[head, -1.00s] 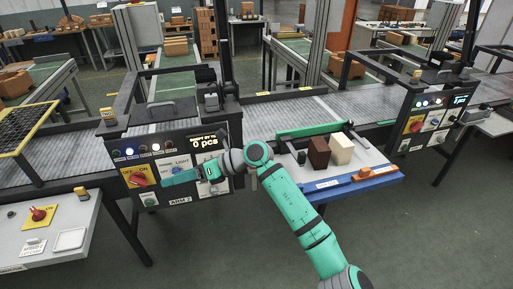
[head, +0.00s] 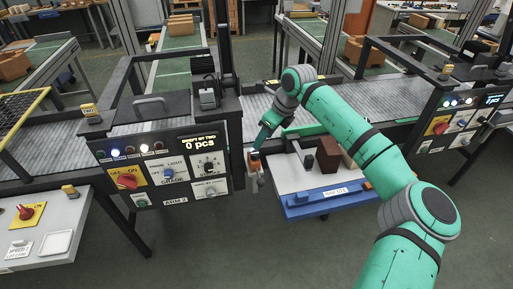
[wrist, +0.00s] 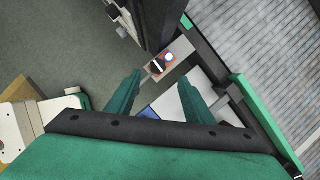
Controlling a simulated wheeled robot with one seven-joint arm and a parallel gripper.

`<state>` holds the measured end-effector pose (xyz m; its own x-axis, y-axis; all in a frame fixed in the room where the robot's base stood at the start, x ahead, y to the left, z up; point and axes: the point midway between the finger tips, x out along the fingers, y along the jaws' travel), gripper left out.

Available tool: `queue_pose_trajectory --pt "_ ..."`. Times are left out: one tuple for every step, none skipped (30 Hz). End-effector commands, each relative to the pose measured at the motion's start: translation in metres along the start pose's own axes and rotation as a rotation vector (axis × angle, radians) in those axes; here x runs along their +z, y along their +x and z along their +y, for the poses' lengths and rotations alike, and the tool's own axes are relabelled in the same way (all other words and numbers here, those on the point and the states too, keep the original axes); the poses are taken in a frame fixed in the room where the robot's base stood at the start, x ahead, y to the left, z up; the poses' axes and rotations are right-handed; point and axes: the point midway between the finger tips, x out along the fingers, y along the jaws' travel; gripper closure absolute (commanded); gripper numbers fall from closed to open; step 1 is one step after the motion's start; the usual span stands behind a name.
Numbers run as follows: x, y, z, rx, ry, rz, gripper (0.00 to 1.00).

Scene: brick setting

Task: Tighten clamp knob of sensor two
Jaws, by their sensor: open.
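My gripper (head: 257,148) is at the right side of the control panel, pointing down, above a small grey bracket-like unit (head: 254,181) with an orange part. In the wrist view my gripper (wrist: 160,92) has its two green fingers apart with nothing held between them. The grey unit (wrist: 178,60) lies just beyond the fingertips and carries a dark orange-edged patch with a white round spot and a white strip. I cannot tell which part is the clamp knob of sensor two, and no sensor label is readable.
The control panel (head: 165,172) reads "0 pcs" and has knobs and a red switch. A white-topped table with a blue edge (head: 325,198) holds a brown block (head: 328,155). The conveyor (head: 270,112) runs behind. A white table (head: 60,215) stands at left.

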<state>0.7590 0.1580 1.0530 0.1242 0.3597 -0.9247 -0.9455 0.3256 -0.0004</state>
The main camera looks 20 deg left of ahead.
Motion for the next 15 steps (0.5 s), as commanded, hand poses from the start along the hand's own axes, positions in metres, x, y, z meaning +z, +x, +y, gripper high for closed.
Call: queue_pose_trajectory --pt "-0.001 0.01 0.001 0.003 0.001 0.0 0.53" --pt "-0.001 0.016 0.001 0.004 0.001 0.0 0.53" --pt "0.0 0.023 0.001 0.004 0.001 -0.001 0.53" --pt "0.0 0.029 0.001 0.003 0.001 -0.001 0.53" --pt "0.0 0.035 0.001 0.003 0.001 -0.001 0.53" --pt "0.001 0.042 0.002 0.004 0.0 -0.001 0.53" --pt "0.001 0.047 0.002 0.005 -0.001 -0.001 0.53" --pt "0.002 0.051 0.002 0.004 -0.001 -0.001 0.53" --pt "0.002 0.058 0.002 0.004 -0.002 -0.002 0.53" --pt "0.002 0.062 0.002 0.004 -0.003 -0.002 0.53" --pt "0.003 0.066 0.003 0.004 -0.003 -0.002 0.53" --pt "0.003 0.071 0.003 0.004 -0.004 -0.003 0.53" --pt "0.003 0.074 0.003 0.004 -0.004 -0.002 0.53" --pt "0.004 0.077 0.003 0.004 -0.004 -0.002 0.53" --pt "0.004 0.08 0.003 0.004 -0.005 -0.002 0.53"
